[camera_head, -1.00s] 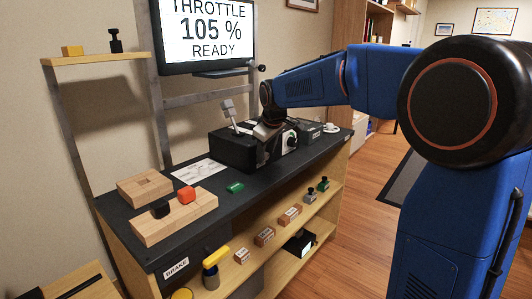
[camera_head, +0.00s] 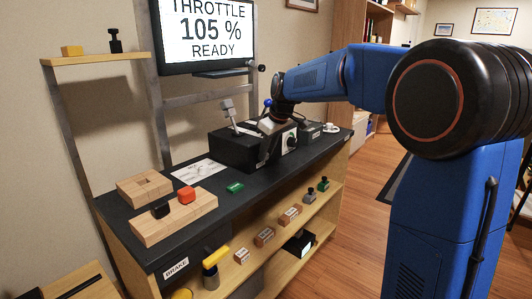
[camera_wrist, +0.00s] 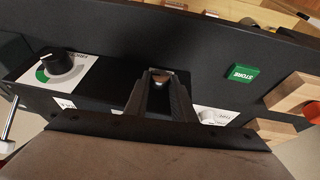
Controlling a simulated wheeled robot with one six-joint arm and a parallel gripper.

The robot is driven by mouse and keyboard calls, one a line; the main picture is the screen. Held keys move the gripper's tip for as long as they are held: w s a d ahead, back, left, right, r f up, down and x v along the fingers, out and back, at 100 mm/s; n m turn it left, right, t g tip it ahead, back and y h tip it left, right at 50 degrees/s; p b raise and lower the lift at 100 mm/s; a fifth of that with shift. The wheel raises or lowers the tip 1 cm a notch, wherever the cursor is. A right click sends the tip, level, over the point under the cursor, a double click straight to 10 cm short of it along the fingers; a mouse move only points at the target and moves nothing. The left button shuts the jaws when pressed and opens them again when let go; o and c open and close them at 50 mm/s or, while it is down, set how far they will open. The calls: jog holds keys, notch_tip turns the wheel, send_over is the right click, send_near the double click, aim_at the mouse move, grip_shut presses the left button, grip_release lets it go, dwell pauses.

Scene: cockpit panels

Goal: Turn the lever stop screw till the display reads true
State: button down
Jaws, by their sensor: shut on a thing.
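The display (camera_head: 208,34) reads "THROTTLE 105 % READY". A black lever box (camera_head: 236,150) sits on the dark bench top, with a grey lever (camera_head: 230,112) tilted up from it. My gripper (camera_head: 268,126) is low at the right part of the box. In the wrist view my gripper (camera_wrist: 158,82) is shut on a small metallic piece (camera_wrist: 158,77), which looks like the stop screw. The fingers hide most of it, so its turn angle cannot be told.
A black knob (camera_wrist: 57,64) on a white panel with a green arc is beside my gripper. A green STORE plate (camera_wrist: 241,73), a paper card (camera_head: 199,171) and wooden blocks (camera_head: 175,217) lie on the bench. A cup (camera_head: 331,128) stands at the far end.

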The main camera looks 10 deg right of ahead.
jog(key=g+y, duration=0.2)
jog(key=y, duration=0.1)
jog(key=d+m+g+y, duration=0.1)
jog(key=shift+w+d+f, duration=0.1)
jog(key=shift+w, duration=0.3)
jog(key=g+y, duration=0.1)
jog(key=m+g+y, duration=0.1)
jog(key=y, duration=0.2)
jog(key=shift+w+d+f+g+y, duration=0.2)
jog(key=shift+d+f+g+y, duration=0.1)
jog(key=shift+f+g, duration=0.1)
jog(key=c, duration=1.5)
grip_release()
jog(key=shift+r, duration=0.1)
jog(key=v, duration=1.7)
jog(key=shift+d, duration=0.3)
